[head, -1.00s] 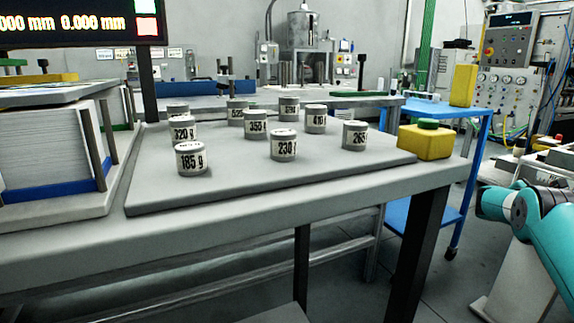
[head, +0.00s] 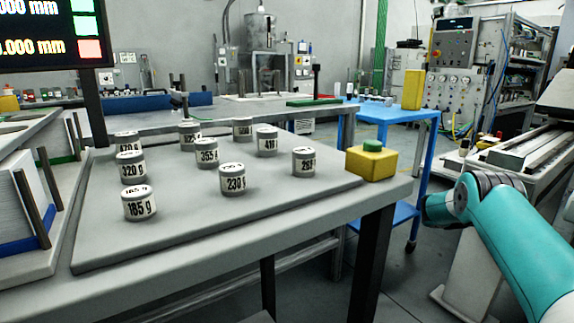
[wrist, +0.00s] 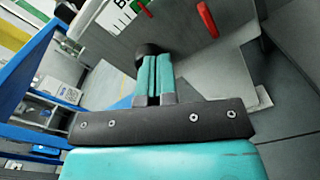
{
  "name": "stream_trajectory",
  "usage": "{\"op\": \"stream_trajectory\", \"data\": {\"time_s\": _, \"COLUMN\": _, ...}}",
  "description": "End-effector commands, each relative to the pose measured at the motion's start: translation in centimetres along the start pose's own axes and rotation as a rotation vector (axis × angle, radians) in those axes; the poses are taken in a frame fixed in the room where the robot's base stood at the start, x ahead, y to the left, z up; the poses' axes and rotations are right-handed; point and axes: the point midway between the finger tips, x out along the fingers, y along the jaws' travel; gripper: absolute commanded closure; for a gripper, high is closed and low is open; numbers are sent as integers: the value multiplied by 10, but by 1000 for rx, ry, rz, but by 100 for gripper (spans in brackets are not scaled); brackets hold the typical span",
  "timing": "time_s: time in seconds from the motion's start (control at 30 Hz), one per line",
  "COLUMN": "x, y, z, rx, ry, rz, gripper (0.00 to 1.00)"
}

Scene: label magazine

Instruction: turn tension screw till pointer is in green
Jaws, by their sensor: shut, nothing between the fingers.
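In the wrist view my gripper (wrist: 153,72) has its two teal fingers side by side, shut and empty. A dark round piece (wrist: 148,49) shows at the fingertips; I cannot tell whether it is a knob or screw head or part of the fingers. Beyond it is a grey panel with a white scale plate (wrist: 118,14) bearing black marks and a letter. In the head view only my teal arm shows at right, not the gripper.
A grey table (head: 300,223) holds several labelled weight cans (head: 139,203) and a yellow block with a green top (head: 371,161). A blue cart (head: 392,112) stands behind it. A grey machine (head: 525,120) is at right. Open floor lies between table and arm.

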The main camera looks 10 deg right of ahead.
Motion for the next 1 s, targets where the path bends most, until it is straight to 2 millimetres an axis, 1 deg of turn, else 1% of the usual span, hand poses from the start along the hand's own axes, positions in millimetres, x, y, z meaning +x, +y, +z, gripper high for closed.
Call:
{"op": "stream_trajectory", "data": {"time_s": 0.03, "x": -7, "y": 3, "z": 2, "rx": 0, "ry": 2, "rz": 2, "gripper": 100}}
{"op": "stream_trajectory", "data": {"time_s": 0.1, "x": -12, "y": 3, "z": 2, "rx": 1, "ry": 1, "rz": 4, "gripper": 100}}
{"op": "stream_trajectory", "data": {"time_s": 0.2, "x": -17, "y": 2, "z": 2, "rx": 2, "ry": -1, "rz": 4, "gripper": 100}}
{"op": "stream_trajectory", "data": {"time_s": 0.5, "x": -16, "y": 1, "z": 1, "rx": 10, "ry": -2, "rz": 4, "gripper": 100}}
{"op": "stream_trajectory", "data": {"time_s": 0.63, "x": -16, "y": 1, "z": -2, "rx": 73, "ry": -2, "rz": 5, "gripper": 100}}
{"op": "stream_trajectory", "data": {"time_s": 0.77, "x": -16, "y": 0, "z": -10, "rx": 255, "ry": -2, "rz": 5, "gripper": 100}}
{"op": "stream_trajectory", "data": {"time_s": 0.87, "x": -17, "y": -1, "z": -18, "rx": 483, "ry": -3, "rz": 6, "gripper": 100}}
{"op": "stream_trajectory", "data": {"time_s": 1.0, "x": -17, "y": 0, "z": -28, "rx": 856, "ry": -3, "rz": 7, "gripper": 100}}
